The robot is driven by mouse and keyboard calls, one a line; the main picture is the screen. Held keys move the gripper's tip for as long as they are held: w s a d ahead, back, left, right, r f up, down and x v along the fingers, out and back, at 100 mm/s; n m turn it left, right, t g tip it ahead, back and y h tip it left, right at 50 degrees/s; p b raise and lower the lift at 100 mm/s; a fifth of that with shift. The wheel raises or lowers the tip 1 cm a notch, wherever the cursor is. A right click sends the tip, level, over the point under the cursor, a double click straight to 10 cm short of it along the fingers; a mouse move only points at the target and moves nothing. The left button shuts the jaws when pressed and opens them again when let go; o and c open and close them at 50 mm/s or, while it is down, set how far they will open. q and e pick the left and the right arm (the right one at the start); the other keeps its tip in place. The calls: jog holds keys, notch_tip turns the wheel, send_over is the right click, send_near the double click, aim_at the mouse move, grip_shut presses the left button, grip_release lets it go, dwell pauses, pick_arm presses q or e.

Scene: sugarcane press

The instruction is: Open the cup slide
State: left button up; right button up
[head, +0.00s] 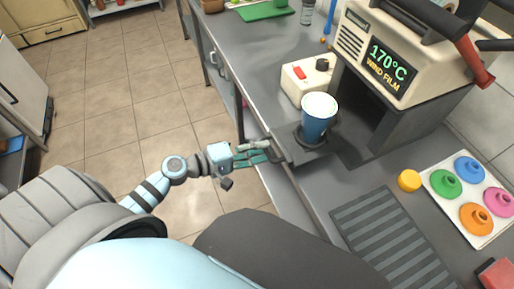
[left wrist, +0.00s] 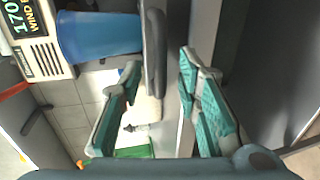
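The sealing machine (head: 392,60) stands at the upper right of the head view, with a lit "170°C WIND FILM" display. A blue cup (head: 316,124) with a pale top sits upright on the dark cup slide (head: 304,143) at the machine's front. The slide's grey handle (head: 281,150) is at the counter edge. My left gripper (head: 262,154) is at this handle. In the left wrist view, the handle (left wrist: 154,60) lies between the open teal fingers (left wrist: 160,100), with gaps on both sides. The blue cup (left wrist: 98,36) shows upper left there. My right gripper is in neither view.
A white box (head: 306,82) with a red switch stands behind the cup. A striped mat (head: 392,240), a yellow cap (head: 409,180) and a white tray (head: 447,206) of coloured lids lie at the right. The tiled floor left of the counter is clear.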

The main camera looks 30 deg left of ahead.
pick_arm(q)
jog(key=v, duration=0.7)
jog(key=shift+s, duration=0.2)
jog(key=shift+a, duration=0.2)
